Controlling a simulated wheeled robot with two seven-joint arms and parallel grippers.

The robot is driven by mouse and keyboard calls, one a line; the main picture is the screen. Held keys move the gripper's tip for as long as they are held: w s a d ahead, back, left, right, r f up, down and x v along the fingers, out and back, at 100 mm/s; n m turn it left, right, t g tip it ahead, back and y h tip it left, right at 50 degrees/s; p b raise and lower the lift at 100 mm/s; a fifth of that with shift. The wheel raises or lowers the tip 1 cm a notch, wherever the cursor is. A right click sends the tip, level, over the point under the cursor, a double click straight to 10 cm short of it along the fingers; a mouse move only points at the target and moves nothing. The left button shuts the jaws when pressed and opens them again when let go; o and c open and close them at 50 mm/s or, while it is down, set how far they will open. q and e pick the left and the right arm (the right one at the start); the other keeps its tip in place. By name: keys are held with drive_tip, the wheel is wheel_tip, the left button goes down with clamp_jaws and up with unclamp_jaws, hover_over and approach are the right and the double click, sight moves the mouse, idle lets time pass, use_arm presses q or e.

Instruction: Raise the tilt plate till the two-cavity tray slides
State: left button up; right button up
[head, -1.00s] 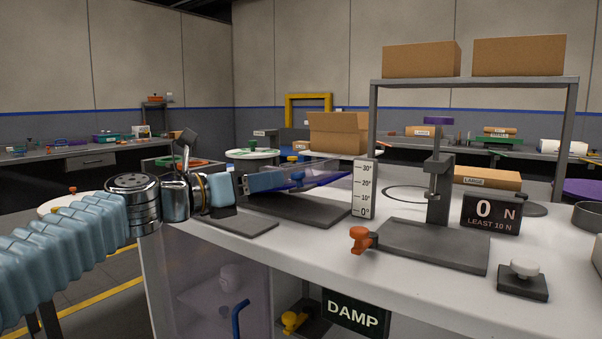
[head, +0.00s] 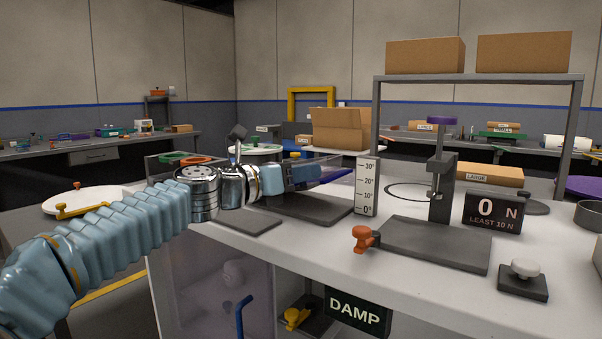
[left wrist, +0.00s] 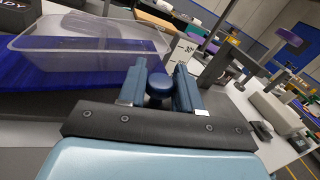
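The tilt plate is blue; its edge shows in the head view (head: 337,174) beside my left gripper and its surface in the left wrist view (left wrist: 62,84). A clear tray (left wrist: 85,50) lies on the plate; its cavities are hard to make out. A dark blue knob (left wrist: 158,86) at the plate's edge sits between the two fingers of my left gripper (left wrist: 160,90). The fingers are apart, with a small gap showing on the right side of the knob. In the head view my left gripper (head: 312,174) hides the knob. My right gripper is out of view.
A white angle scale (head: 367,187) stands just right of the plate. A DAMP sign (head: 357,312) hangs below the table.

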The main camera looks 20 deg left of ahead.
use_arm(q)
clamp_jaws()
drive_tip(key=shift+w+a+r+n+p, duration=0.1)
drive_tip(key=shift+a+r+n+p, duration=0.1)
drive_tip(key=shift+r+p, duration=0.3)
drive_tip(key=shift+a+r+n+p, duration=0.1)
drive_tip(key=shift+a+r+p, duration=0.05)
drive_tip(key=shift+r+p, duration=0.25)
drive_tip(key=shift+f, duration=0.2)
drive_tip(key=o, duration=0.6)
unclamp_jaws()
drive_tip(key=b+v, duration=0.2)
drive_tip(key=v, duration=1.1)
drive_tip(key=shift+s+a+f, duration=0.1)
drive_tip(key=shift+s+a, duration=0.1)
drive_tip(key=shift+s, duration=0.15)
